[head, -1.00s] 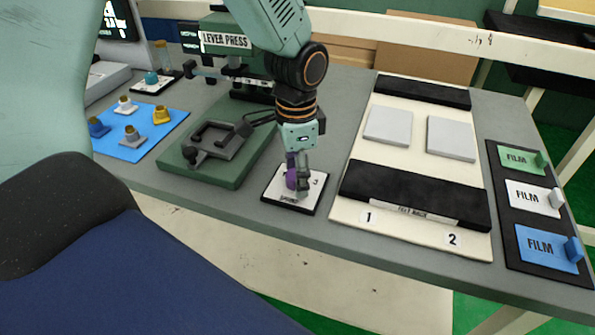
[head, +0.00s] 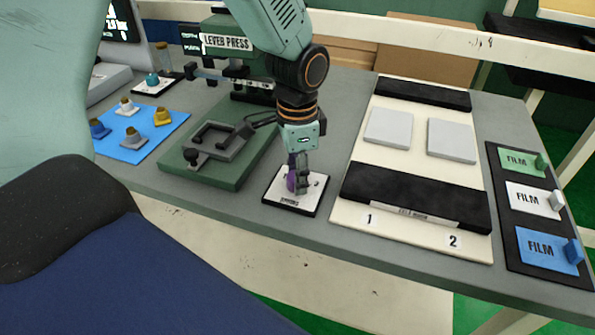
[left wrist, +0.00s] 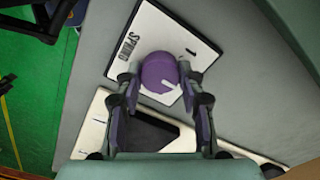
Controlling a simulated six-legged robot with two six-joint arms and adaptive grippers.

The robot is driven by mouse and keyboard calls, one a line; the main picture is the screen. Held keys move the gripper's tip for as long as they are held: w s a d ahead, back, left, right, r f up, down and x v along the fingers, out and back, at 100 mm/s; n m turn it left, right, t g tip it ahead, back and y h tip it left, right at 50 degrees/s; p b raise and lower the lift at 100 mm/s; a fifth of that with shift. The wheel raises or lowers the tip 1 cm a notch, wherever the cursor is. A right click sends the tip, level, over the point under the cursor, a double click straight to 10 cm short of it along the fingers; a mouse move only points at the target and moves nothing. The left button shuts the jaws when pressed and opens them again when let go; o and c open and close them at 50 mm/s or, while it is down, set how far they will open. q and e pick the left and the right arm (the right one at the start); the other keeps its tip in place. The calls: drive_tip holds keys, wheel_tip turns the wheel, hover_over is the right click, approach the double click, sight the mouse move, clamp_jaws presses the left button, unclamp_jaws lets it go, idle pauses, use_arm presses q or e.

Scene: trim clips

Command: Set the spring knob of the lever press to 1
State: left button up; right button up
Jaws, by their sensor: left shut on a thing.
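The purple spring knob (head: 291,182) stands on a small white plate with a black edge (head: 287,199), at the table's front. My left gripper (head: 298,177) points down over the plate and is shut on the knob. In the left wrist view, the knob (left wrist: 159,72) sits between the two fingers (left wrist: 160,90). A white mark shows on the knob's lower right side. "SPRING" and a "1" are readable on the plate there, the "1" up and right of the knob. The green lever press (head: 222,170) stands left of the plate. My right gripper is not in view.
Right of the plate lies a cream board (head: 340,210) with black bars and grey pads. A black film holder (head: 512,246) is at the far right. A blue mat (head: 120,148) with several small pieces lies left. Bare table separates these.

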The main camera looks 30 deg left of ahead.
use_arm(q)
drive_tip(key=shift+s+r+n+p, duration=0.1)
drive_tip(key=shift+r+n+p, duration=0.05)
drive_tip(key=shift+n+p, duration=0.9)
drive_tip(key=n+p, duration=0.6)
drive_tip(key=shift+n, duration=0.35)
drive_tip(key=shift+n+p, duration=0.9)
drive_tip(key=shift+n, duration=0.5)
drive_tip(key=o, duration=1.2)
